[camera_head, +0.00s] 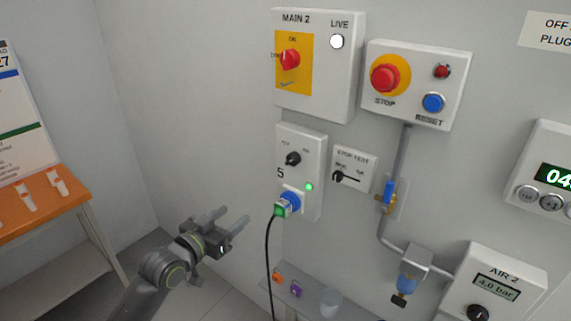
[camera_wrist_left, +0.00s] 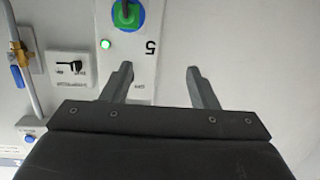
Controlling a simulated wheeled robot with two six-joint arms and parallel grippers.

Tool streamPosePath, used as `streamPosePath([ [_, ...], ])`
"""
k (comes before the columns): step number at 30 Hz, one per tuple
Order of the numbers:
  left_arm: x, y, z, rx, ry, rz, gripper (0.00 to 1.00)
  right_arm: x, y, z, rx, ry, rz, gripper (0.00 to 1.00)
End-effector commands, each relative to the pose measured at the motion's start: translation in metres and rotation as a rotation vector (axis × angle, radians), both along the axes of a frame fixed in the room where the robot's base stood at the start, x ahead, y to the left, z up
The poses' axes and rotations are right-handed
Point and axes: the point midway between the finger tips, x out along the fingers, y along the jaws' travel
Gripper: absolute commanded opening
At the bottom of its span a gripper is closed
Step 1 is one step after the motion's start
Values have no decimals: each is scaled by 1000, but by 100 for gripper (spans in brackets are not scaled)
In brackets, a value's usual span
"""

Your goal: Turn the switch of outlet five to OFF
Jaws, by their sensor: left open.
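Outlet five (camera_head: 314,157) is a white wall box marked 5, with a black rotary switch (camera_head: 293,159) under small OFF and ON marks. The knob's exact direction is too small to tell. A green lamp (camera_head: 309,187) glows on the box, and a plug (camera_head: 282,208) with a black cable sits in its blue socket. My left gripper (camera_head: 232,216) is open and empty, apart from the box, to its lower left in the head view. In the left wrist view, the outlet box (camera_wrist_left: 143,72) appears upside down beyond the open fingers (camera_wrist_left: 159,68); the switch is hidden there.
The MAIN 2 box (camera_head: 345,85) is above, and the STOP box (camera_head: 455,65) is at upper right. The STOP TEST switch plate (camera_head: 360,157) sits close right of outlet five. A small shelf (camera_head: 315,292) is below. An orange table (camera_head: 50,215) stands at left.

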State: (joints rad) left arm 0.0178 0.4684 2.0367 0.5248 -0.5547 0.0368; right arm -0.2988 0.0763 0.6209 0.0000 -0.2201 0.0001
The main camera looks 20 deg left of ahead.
Motion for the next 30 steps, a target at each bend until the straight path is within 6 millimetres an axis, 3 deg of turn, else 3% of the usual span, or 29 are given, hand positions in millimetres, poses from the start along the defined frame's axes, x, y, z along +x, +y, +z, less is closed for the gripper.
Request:
streamPosePath([
  [1,-5,-10,29,4,-41,-33,54,0,-2,5,-3,0,1,36],
  [3,-11,-21,55,2,-83,-70,54,0,-5,7,-6,2,2,36],
  [7,-19,-33,80,3,-123,-111,54,-1,-9,9,-11,2,4,36],
  [14,-4,-42,87,0,-136,-118,54,-1,-9,11,-11,2,3,36],
  [30,90,-77,87,1,-132,-119,54,-1,3,27,3,2,-2,36],
])
